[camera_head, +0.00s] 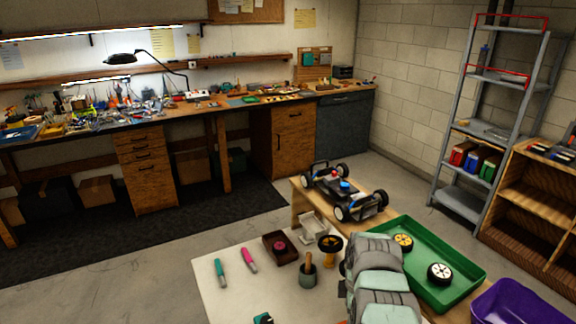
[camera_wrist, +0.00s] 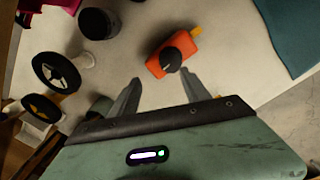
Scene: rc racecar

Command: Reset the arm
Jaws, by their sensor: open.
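My gripper (camera_wrist: 160,76) is open in the wrist view, its two grey fingers apart with nothing between them. An orange object with a black knob (camera_wrist: 174,52) lies on the pale tabletop just beyond the fingertips, apart from them as far as I can tell. In the head view my arm hangs over the right part of the work table, and its fingers are hidden. The RC car (camera_head: 345,190) stands on the wooden part of the table behind my arm, with its wheels on.
A green tray (camera_head: 462,283) with two wheels lies right of my arm, with a purple bin (camera_head: 520,303) beyond it. Teal (camera_head: 220,272) and pink (camera_head: 249,260) tools, a dark red tray (camera_head: 280,248) and a grey holder (camera_head: 307,275) stand left. A teal sheet (camera_wrist: 292,32) shows in the wrist view.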

